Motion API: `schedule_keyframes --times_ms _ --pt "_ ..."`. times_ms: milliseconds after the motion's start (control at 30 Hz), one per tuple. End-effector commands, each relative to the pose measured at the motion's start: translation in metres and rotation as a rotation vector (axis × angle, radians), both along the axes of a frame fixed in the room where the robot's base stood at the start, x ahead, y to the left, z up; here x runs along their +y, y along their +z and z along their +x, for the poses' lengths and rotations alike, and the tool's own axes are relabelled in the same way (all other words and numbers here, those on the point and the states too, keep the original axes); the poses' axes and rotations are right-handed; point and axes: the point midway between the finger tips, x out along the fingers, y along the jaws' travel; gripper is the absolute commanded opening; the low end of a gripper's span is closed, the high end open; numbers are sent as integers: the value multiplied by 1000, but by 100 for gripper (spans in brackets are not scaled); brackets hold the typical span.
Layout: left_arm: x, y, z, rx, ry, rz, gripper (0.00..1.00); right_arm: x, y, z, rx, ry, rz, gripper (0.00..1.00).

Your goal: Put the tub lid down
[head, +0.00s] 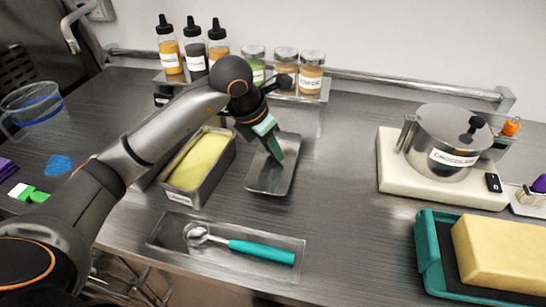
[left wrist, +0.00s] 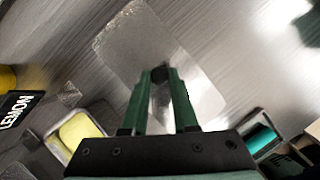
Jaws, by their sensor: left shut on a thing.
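The tub lid (head: 262,184) is a flat, shiny metal rectangle just right of the open tub (head: 184,197), which is filled with yellow ice cream. My left gripper (head: 277,152) is over the lid with its green fingers pointing down. In the left wrist view, the fingers (left wrist: 163,75) are shut on the small dark knob near the middle of the lid (left wrist: 122,45). The lid looks level and at or very close to the counter; I cannot tell whether it touches. The yellow tub also shows in the wrist view (left wrist: 82,133). My right gripper is not in view.
A tray (head: 160,234) with a teal-handled scoop (head: 260,251) lies in front. Sauce bottles (head: 195,50) and jars (head: 285,68) stand behind. A steel pot (head: 440,135) on a cream base stands at right, behind a teal tray (head: 428,262). Counter between lid and pot is clear.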

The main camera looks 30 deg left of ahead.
Motion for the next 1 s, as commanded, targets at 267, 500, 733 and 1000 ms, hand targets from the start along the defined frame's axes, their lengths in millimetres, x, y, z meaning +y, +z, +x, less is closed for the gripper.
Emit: schedule_keyframes --times_ms 267,500,733,1000 --pt "0 -35 5 2 0 0 0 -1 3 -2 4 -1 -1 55" --pt "0 -38 6 0 0 0 0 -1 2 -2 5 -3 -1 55" --pt "0 -41 5 1 0 1 32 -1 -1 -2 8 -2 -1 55" --pt "0 -41 5 1 0 0 57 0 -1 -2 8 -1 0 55"
